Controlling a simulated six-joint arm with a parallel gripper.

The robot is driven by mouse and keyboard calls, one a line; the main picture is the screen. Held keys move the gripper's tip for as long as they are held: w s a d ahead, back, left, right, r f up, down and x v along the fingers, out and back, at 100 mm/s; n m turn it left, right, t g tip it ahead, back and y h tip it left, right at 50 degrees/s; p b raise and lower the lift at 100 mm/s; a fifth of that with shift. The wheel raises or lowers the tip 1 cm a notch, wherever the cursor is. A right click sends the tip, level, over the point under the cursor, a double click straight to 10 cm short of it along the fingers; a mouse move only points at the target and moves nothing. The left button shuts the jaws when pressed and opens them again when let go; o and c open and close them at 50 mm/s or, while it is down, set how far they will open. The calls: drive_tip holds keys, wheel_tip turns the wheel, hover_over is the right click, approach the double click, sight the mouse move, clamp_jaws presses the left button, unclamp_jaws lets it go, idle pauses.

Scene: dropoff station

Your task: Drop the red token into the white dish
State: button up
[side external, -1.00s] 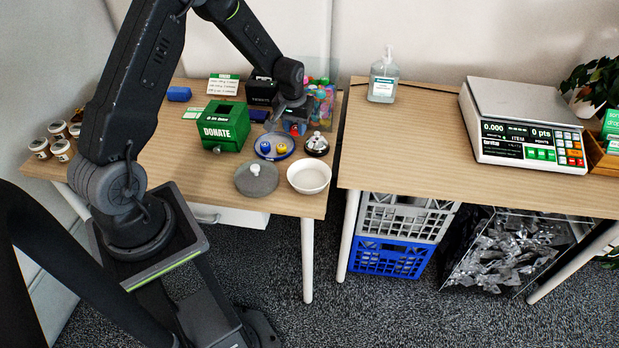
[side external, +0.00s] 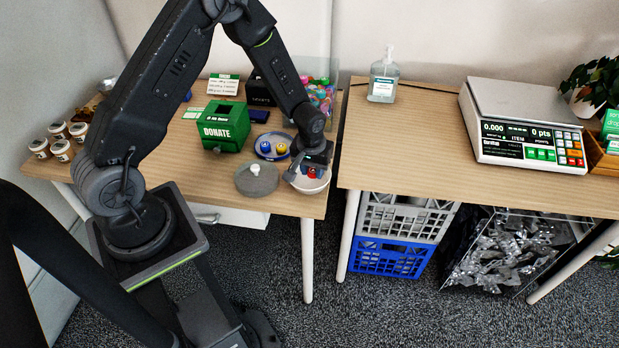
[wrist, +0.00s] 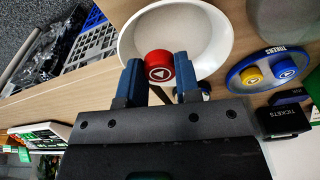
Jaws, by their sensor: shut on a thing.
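The red token (wrist: 158,66) is a short round piece with a white arrow mark. My gripper (wrist: 160,78) is shut on it, with a blue finger on each side. In the wrist view the white dish (wrist: 207,30) lies behind the token, which shows against its inside. In the side view my gripper (side external: 312,166) is over the dish (side external: 310,184), and a bit of red token (side external: 312,175) shows below the fingers. I cannot tell the exact height of the token above the dish floor. The gripper hides part of the dish.
A blue tray (side external: 262,156) with blue and yellow tokens sits left of the dish. A green donate box (side external: 226,126) stands behind. A gap separates this table from the one with the scale (side external: 520,125).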

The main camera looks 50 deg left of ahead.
drive_tip(key=shift+f, duration=0.35)
drive_tip(key=o, duration=1)
drive_tip(key=shift+c, duration=0.2)
drive_tip(key=shift+r, duration=0.1)
wheel_tip(320, 180, up, 14)
drive_tip(key=s, duration=0.1)
drive_tip(key=shift+s+d+f, duration=0.2)
drive_tip(key=shift+d, duration=0.25)
